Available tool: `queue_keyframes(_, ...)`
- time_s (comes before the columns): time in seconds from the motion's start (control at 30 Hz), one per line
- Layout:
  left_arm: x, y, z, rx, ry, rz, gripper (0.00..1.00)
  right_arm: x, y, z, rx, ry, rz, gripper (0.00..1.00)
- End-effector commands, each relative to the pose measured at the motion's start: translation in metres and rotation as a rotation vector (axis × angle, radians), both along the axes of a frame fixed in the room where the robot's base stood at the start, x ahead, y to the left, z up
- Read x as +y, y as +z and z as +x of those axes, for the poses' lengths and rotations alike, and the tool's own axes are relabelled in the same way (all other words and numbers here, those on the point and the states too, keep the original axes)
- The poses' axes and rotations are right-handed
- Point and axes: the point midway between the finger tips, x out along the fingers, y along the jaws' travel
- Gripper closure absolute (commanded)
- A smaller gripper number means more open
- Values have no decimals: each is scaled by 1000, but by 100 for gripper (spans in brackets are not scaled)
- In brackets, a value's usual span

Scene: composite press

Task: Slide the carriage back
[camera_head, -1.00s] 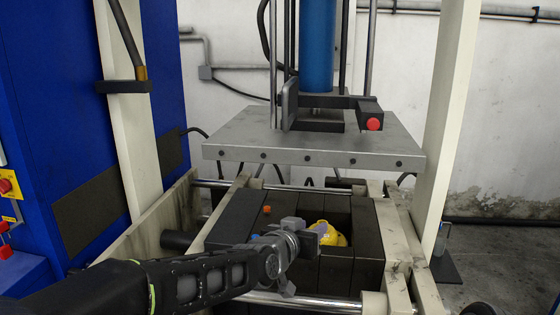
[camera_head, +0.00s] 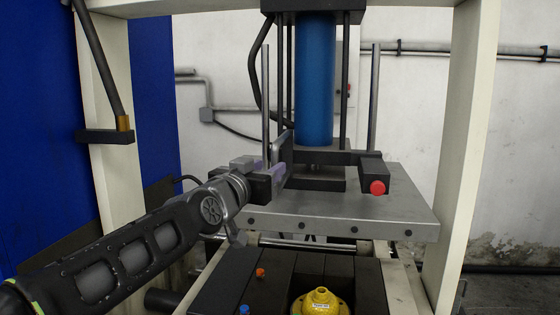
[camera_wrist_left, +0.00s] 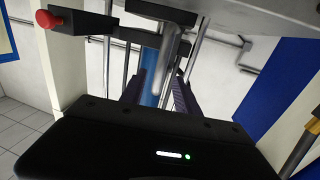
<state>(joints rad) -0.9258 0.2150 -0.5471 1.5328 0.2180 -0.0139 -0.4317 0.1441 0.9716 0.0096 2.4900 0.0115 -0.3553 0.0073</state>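The carriage (camera_head: 225,283) is a dark block assembly low between the cream rails in the head view, cut off at the bottom edge. A yellow part (camera_head: 322,303) sits in its recess. My left gripper (camera_head: 281,168) is at the grey upright handle (camera_head: 285,146) on the press, above the steel plate (camera_head: 345,222). In the left wrist view my left gripper (camera_wrist_left: 158,82) has its two fingers apart, with the grey handle bar (camera_wrist_left: 170,55) showing between them. Whether the fingers touch it is unclear. My right gripper is not in view.
A red knob (camera_head: 377,187) sits on a black arm right of the blue cylinder (camera_head: 314,80). Cream posts (camera_head: 465,130) flank the press. An orange piece (camera_head: 260,272) and a blue piece (camera_head: 244,309) show on the carriage.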

Motion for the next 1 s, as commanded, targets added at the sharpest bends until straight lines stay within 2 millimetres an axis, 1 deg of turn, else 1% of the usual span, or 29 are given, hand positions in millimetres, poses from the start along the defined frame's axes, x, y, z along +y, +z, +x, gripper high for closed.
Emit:
queue_keyframes(0.17,-4,0,10,-2,2,1,62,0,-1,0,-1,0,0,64)
queue_keyframes(0.27,-7,-1,21,0,4,1,62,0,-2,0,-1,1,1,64)
queue_keyframes(0.5,-22,1,56,2,2,1,62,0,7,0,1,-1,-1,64)
queue_keyframes(0.6,-26,1,65,1,2,0,62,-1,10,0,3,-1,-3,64)
queue_keyframes(0.73,-29,0,71,0,1,-1,62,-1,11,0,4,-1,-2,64)
queue_keyframes(0.97,-29,0,71,0,1,-1,62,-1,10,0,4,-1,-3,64)
queue_keyframes(1.0,-29,0,71,0,1,-1,65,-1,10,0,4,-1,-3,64)
